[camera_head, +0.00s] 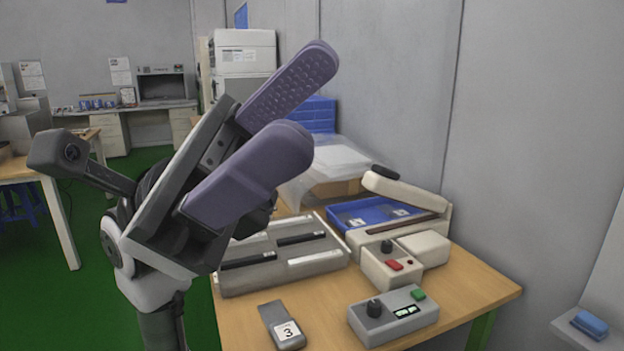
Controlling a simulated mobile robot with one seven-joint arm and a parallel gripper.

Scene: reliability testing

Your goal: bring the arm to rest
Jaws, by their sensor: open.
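My gripper (283,125) is raised in the middle of the head view, tilted up to the right. Its two purple fingers stand apart with nothing between them. It is above and in front of the wooden table (460,306), not touching anything that I can see. My arm comes up from the lower left and hides part of the table's left side and the grey rack's left end.
On the table are a grey slotted rack (325,263), a grey box with a knob (393,316), a small device marked 3 (281,326), a beige control box (390,265) and a blue tray (352,216). A wall stands close on the right. Green floor (60,300) is open at left.

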